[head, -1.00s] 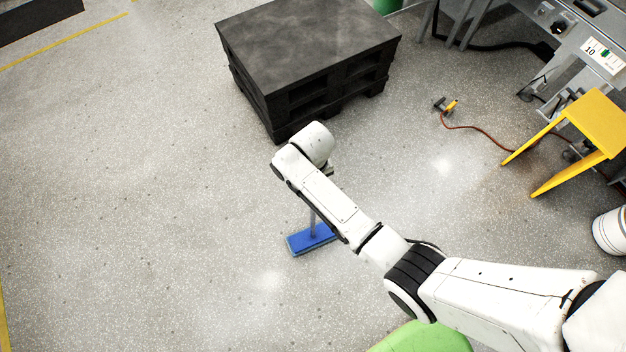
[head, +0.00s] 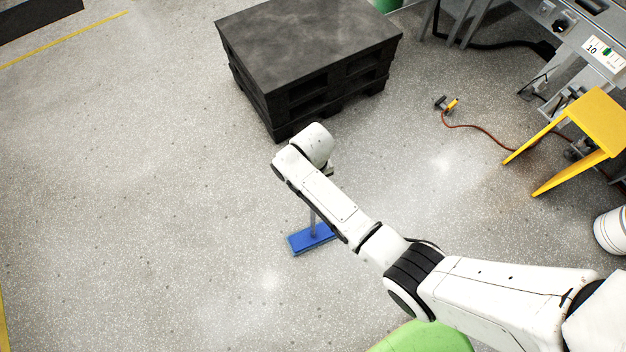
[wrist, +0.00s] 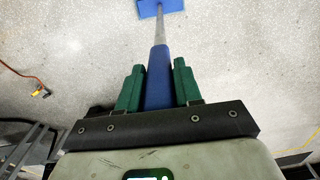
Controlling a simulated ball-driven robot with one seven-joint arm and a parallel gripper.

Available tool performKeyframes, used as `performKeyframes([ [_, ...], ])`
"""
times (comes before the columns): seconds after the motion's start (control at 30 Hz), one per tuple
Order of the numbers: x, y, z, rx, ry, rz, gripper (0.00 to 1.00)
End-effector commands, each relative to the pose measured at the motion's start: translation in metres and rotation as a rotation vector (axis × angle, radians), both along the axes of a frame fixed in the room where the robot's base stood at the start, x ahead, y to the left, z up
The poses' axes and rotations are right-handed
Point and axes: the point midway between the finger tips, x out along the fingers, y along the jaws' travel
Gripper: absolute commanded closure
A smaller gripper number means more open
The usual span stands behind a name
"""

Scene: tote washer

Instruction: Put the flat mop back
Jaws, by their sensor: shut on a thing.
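The flat mop has a blue rectangular head (head: 308,239) and a grey pole. In the head view its head is at or close to the floor, left of my forearm, and most of the pole is hidden behind my arm. In the wrist view the mop's blue grip (wrist: 159,78) lies between the two green fingers of my gripper (wrist: 158,88), which is shut on it. The pole runs away from the gripper to the blue head at the top edge. My fingers are hidden in the head view.
A black pallet stack (head: 310,50) stands just beyond my wrist. A yellow stool (head: 598,122) and a grey machine (head: 570,40) are at the right. An orange cable (head: 478,129) lies on the floor there, with a white bucket (head: 611,231) nearby. The floor at left is clear.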

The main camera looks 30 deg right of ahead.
Motion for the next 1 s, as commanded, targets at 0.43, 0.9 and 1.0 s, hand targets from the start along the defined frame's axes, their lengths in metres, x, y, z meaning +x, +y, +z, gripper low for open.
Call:
performKeyframes([
  [0.43,0.0012,-0.0003,0.0001,0.000,-0.003,0.000,0.50],
  [0.9,-0.0014,0.0000,-0.0027,0.000,0.003,0.000,0.21],
  [1.0,-0.0009,-0.0001,-0.0022,0.000,0.002,0.000,0.12],
])
